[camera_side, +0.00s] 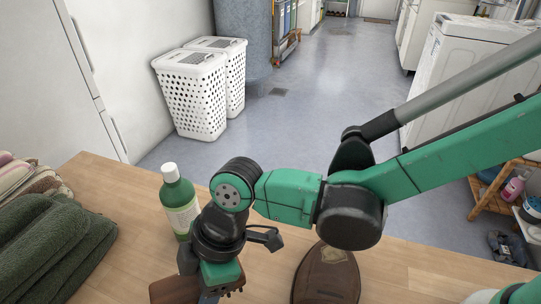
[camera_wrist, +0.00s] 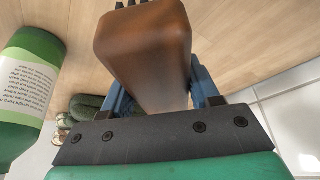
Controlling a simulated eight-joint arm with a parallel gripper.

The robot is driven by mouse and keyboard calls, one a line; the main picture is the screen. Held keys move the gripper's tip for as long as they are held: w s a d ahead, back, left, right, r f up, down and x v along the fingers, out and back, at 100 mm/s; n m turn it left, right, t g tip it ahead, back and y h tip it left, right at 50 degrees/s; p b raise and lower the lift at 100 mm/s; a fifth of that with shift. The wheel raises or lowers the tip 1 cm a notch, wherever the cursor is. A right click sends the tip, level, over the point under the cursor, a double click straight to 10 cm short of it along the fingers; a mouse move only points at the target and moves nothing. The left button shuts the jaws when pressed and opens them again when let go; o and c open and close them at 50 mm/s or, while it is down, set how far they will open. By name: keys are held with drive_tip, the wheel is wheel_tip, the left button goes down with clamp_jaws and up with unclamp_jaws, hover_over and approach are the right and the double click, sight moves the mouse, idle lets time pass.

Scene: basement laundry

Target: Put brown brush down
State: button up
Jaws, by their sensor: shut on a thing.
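My gripper (camera_wrist: 160,85) is shut on the brown brush (camera_wrist: 145,45), with a blue finger on each side of it in the wrist view. The brush has a smooth brown wooden body, and dark bristle tips show at its far end. In the side view the brush (camera_side: 172,291) is at the bottom edge, partly hidden by my gripper (camera_side: 212,294) and cut off by the frame. It is low over the wooden table (camera_side: 128,180); I cannot tell whether it touches the top.
A green bottle (camera_side: 178,200) with a pale label stands close behind my gripper; it also shows in the wrist view (camera_wrist: 28,85). Folded green towels (camera_side: 50,245) lie at the left. A brown oval object (camera_side: 327,277) lies to the right. Bare table shows between towels and bottle.

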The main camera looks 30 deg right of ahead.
drive_tip(key=shift+f, duration=2.3)
drive_tip(key=shift+f, duration=0.2)
drive_tip(key=o, duration=1.1)
drive_tip(key=v, duration=1.2)
drive_tip(key=shift+r, duration=0.15)
drive_tip(key=w+d+r+m+t+h, duration=0.1)
drive_tip(key=d+m+t+h, duration=0.3)
drive_tip(key=d+m, duration=1.4)
drive_tip(key=d+r+t, duration=0.1)
drive_tip(key=d+t, duration=0.2)
drive_tip(key=d, duration=0.6)
drive_tip(key=shift+w+d+r+h, duration=0.2)
drive_tip(key=shift+w+d+h, duration=0.1)
drive_tip(key=shift+w, duration=0.1)
